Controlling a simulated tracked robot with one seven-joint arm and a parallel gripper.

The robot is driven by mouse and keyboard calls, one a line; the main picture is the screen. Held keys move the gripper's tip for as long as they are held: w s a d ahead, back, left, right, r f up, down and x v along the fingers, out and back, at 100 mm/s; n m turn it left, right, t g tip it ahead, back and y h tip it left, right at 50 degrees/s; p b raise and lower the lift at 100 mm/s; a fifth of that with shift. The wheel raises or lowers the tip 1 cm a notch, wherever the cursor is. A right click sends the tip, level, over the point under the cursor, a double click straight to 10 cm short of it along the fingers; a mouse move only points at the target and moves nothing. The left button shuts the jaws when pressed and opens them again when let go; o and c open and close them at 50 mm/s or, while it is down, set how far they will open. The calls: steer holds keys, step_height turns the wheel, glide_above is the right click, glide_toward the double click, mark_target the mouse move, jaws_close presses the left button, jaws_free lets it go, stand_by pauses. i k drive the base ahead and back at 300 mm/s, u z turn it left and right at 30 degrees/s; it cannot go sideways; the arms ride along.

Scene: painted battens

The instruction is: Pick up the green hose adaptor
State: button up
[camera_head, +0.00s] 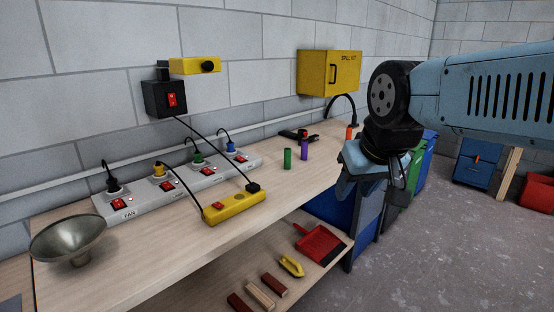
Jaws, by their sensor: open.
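The green hose adaptor (287,158) looks like a small green cylinder standing upright on the wooden workbench (150,250), towards its right part. A purple cylinder (304,149) of similar shape stands just right of it and slightly behind. My gripper (362,180) is to the right of the adaptor, near the bench's right front edge, apart from it. It is open and looks empty. My arm and wrist hide part of the bench's right end, and the fingertips are hard to make out.
An orange piece (349,132) and a dark tool (298,135) are behind. A power strip (180,185) with plugs, a yellow socket box (234,208) and a metal funnel (69,239) stand left. A yellow cabinet (329,72) hangs above. The lower shelf holds a red dustpan (320,245).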

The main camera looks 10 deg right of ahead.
mark_target(287, 151)
steer(key=i, duration=0.95)
steer(key=z, duration=0.05)
